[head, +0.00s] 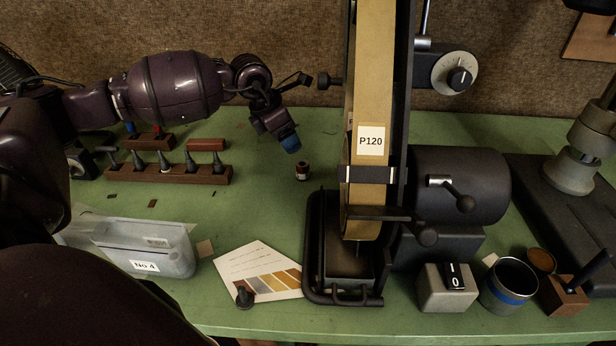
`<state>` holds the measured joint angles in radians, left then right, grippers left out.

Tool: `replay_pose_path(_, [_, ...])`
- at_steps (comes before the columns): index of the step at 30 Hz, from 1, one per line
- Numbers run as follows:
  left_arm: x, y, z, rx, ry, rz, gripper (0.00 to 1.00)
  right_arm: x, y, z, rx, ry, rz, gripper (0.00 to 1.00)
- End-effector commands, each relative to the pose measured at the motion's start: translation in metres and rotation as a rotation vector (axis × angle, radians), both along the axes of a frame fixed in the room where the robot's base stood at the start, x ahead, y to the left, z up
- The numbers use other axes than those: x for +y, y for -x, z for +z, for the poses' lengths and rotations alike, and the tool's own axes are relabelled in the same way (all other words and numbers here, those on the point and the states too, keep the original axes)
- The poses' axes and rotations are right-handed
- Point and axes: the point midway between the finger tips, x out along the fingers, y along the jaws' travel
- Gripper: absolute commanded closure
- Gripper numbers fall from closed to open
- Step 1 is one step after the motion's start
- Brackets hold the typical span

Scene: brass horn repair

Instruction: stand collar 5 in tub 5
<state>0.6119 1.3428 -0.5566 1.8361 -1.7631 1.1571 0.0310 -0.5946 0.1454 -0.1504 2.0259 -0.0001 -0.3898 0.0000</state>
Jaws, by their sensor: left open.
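My left gripper (297,110) is open and empty in the head view, above the back of the green bench. No collar or tub marked 5 can be made out. A grey translucent tub (178,262) at the lower left carries the label "No.4"; its contents are unclear. My right gripper is not in view.
A belt sander (371,140) marked P120 stands mid-bench. A wooden rack (180,175) holds several dark pegs. A colour card (262,272), switch box (446,290) and blue-banded cup (509,284) lie along the front.

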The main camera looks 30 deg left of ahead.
Motion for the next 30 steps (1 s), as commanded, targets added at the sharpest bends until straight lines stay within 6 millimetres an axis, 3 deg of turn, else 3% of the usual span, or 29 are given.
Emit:
replay_pose_path(8, [-0.003,-0.005,-0.022,0.007,0.001,0.0,0.34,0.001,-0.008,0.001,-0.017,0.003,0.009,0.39])
replay_pose_path(15, [-0.01,-0.017,-0.053,0.007,0.002,0.0,0.34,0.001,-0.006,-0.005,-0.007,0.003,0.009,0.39])
replay_pose_path(23, [-0.014,-0.022,-0.068,0.007,0.001,-0.001,0.34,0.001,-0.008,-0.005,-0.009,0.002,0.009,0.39])
replay_pose_path(30, [-0.022,-0.031,-0.098,0.009,0.003,0.0,0.34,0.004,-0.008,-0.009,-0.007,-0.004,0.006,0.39])
